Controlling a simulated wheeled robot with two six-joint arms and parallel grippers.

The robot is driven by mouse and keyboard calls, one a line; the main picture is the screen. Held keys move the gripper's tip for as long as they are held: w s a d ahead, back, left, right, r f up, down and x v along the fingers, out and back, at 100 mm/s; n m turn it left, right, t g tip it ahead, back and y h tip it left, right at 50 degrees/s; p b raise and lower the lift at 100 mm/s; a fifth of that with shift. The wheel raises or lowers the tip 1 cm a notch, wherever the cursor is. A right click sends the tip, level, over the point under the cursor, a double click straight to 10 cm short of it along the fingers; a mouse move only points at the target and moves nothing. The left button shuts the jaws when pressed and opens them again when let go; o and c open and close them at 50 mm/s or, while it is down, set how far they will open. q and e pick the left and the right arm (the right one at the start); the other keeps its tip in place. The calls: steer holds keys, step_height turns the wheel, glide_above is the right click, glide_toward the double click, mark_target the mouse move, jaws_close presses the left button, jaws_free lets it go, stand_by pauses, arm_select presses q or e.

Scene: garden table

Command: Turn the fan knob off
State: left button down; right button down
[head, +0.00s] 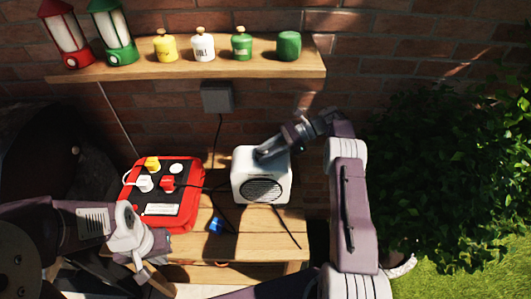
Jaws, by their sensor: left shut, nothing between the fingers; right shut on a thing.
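The white box-shaped fan (246,187) stands on the wooden table with its dark round grille facing forward. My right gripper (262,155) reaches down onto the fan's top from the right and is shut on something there. The fan knob is hidden by the gripper, so I cannot see which way it points. My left gripper (141,276) is shut and empty at the table's front left, below the red box and apart from the fan.
A red box (128,206) with a black top holds several coloured plugs left of the fan. A small blue object (215,225) lies in front. A grey wall box (217,97) has a cable hanging down. A shelf (200,65) with lanterns and canisters is above.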

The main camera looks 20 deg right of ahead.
mark_target(265, 153)
steer(key=c, duration=1)
jaws_free()
steer(key=shift+o, duration=0.2)
steer(key=shift+r, duration=0.1)
step_height(265, 153, up, 4)
steer(key=s+d+r, duration=0.7)
steer(key=s, duration=0.1)
steer(key=shift+s+d+b, duration=0.3)
steer(key=shift+s+b, duration=0.1)
steer(key=shift+b, duration=0.05)
